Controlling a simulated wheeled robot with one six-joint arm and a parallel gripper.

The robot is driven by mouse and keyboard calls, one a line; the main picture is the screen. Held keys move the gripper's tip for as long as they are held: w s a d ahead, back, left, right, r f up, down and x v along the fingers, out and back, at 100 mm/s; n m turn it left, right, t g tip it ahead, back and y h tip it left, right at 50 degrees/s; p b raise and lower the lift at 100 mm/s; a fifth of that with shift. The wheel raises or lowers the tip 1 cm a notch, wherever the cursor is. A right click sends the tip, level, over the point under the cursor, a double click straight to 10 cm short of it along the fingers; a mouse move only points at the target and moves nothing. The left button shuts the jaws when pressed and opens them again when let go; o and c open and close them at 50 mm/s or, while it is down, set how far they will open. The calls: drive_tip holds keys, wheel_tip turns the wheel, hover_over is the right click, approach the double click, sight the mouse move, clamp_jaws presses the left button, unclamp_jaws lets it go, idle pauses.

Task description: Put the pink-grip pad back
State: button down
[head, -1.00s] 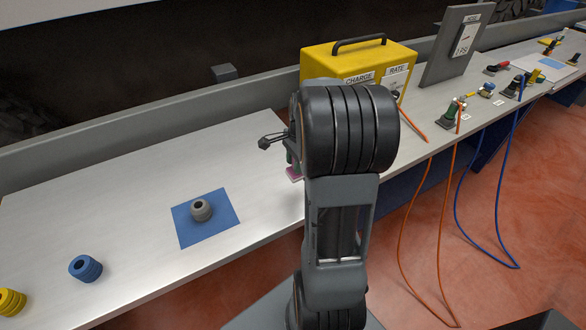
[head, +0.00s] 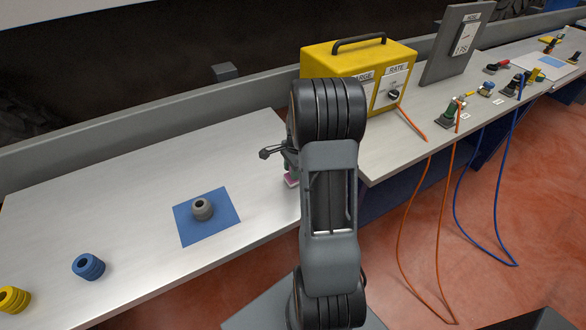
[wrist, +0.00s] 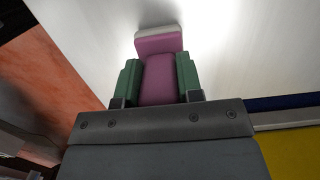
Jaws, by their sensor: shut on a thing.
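The pink-grip pad (wrist: 158,75) is between the green-lined fingers of my gripper (wrist: 158,82) in the wrist view. Its pink grip runs forward to a wider pink end with a pale grey-white edge. My gripper is shut on it. In the head view only a small pink part of the pad (head: 291,180) shows at the left of my arm, near the bench's front edge. My arm hides most of the gripper there. I cannot tell whether the pad touches the bench.
A blue square mat (head: 190,231) with a grey ring-like part (head: 203,209) lies on the bench (head: 130,185). Blue (head: 88,266) and yellow (head: 13,299) ribbed parts stand at left. A yellow box (head: 335,62) stands behind my arm. Orange hoses (head: 407,215) hang at right. The bench's middle left is clear.

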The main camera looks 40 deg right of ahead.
drive_tip(key=shift+f, duration=0.1)
drive_tip(key=shift+f, duration=0.3)
drive_tip(key=c, duration=0.8)
unclamp_jaws()
drive_tip(key=shift+r, duration=0.1)
